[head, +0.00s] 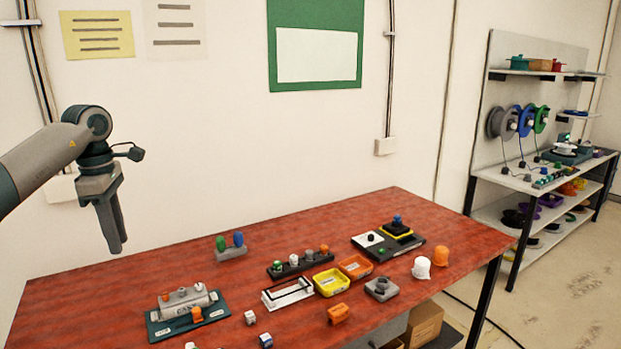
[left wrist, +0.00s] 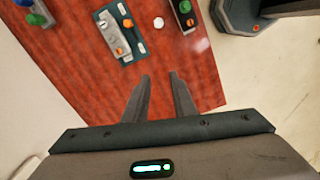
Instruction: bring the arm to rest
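My left arm comes in from the left in the head view. Its gripper (head: 121,250) hangs pointing down above the left back part of the red table (head: 240,285), clear of all objects. In the left wrist view the two fingers of the left gripper (left wrist: 160,78) stand apart with only bare table between their tips, so it is open and empty. My right gripper shows in neither view.
A grey device on a teal base (head: 187,312) lies at the table's front left. A stand with green and blue knobs (head: 231,248), a yellow tray (head: 331,282) and an orange tray (head: 355,266) stand further right. A shelf rack (head: 540,170) is at the far right.

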